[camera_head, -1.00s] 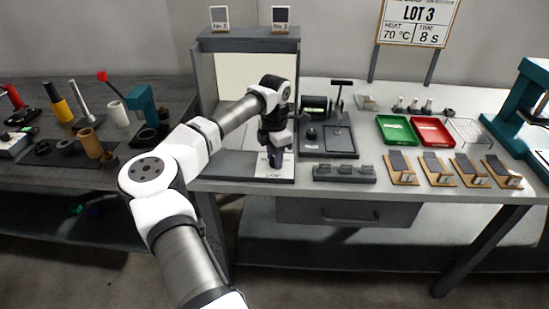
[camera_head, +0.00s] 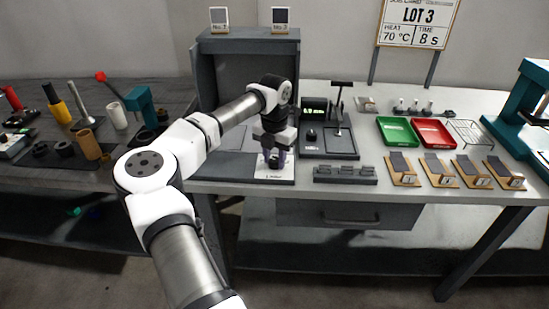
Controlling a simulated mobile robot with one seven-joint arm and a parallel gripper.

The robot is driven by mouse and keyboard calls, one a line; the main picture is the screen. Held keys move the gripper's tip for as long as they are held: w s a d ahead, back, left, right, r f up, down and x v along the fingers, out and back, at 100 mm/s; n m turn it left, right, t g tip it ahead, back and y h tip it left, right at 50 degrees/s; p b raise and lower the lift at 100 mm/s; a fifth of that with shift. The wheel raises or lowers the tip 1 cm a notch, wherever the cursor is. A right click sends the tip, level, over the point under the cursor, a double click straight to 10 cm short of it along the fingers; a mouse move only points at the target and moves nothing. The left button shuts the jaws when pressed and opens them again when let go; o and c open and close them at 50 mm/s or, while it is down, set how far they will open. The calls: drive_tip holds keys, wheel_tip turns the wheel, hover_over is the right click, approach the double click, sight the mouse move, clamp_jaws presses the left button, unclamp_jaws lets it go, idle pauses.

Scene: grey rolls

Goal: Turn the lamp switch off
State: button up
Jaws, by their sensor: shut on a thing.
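The lamp booth (camera_head: 203,75) is a grey open-fronted box at the back of the bench, and its inside is dark. The lamp switch sits on a small white plate (camera_head: 286,179) at the bench's front edge, in front of the booth. My gripper (camera_head: 273,162) points down over this plate and is shut on the switch. The fingers hide most of the switch's moving part, so its exact position cannot be seen.
Right of the gripper are a dark gauge stand (camera_head: 335,150) with a lit green display and a grey slotted block (camera_head: 345,175). Green (camera_head: 398,133) and red (camera_head: 433,133) trays lie farther right. Tools crowd the left bench.

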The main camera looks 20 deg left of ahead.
sight(275, 160)
idle(0.3)
drive_tip(key=o, duration=1)
drive_tip(key=shift+c, duration=0.2)
drive_tip(key=shift+r, duration=0.1)
wheel_tip(275, 160, up, 14)
drive_tip(key=b, duration=0.1)
